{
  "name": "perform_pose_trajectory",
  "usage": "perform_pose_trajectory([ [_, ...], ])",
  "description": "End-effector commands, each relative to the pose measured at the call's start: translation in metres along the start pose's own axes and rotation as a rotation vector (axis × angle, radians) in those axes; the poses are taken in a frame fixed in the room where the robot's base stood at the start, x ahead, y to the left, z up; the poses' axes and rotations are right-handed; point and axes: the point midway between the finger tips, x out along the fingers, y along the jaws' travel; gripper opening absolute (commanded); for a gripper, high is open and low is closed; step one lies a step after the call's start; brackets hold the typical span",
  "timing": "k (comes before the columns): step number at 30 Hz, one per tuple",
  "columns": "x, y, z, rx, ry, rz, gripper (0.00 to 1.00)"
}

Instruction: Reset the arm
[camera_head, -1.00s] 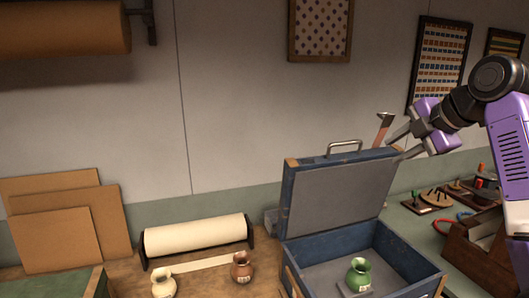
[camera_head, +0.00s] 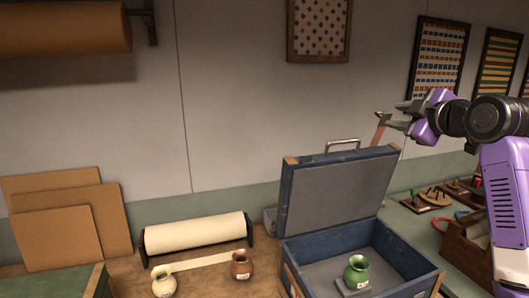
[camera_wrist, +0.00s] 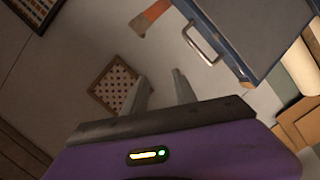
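My gripper (camera_head: 391,110) is raised at the right, above the open blue case (camera_head: 338,193), with its fingers pointing left. In the wrist view, my gripper (camera_wrist: 160,88) shows two grey fingers spread apart with nothing between them. A green vase (camera_head: 357,273) stands inside the case, below and apart from my gripper. In the head view my fingers overlap the top of a reddish-handled tool (camera_head: 379,136) behind the case lid. The wrist view shows this tool (camera_wrist: 150,18) clear of the fingers.
A cream vase (camera_head: 163,282) and a brown vase (camera_head: 241,265) stand on the table left of the case, before a paper roll (camera_head: 195,233). A wooden box (camera_head: 466,250) sits at the right. Framed patterns (camera_head: 319,28) hang on the wall. The air left of my gripper is free.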

Motion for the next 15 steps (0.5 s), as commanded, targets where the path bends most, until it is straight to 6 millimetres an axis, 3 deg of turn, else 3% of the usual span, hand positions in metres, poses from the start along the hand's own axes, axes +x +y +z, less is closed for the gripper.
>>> perform_pose_trajectory([
  [8, -0.006, -0.075, 0.030, 0.331, 0.080, 0.187, 0.33],
  [15, -0.037, -0.157, 0.057, 0.580, 0.145, 0.302, 0.33],
])
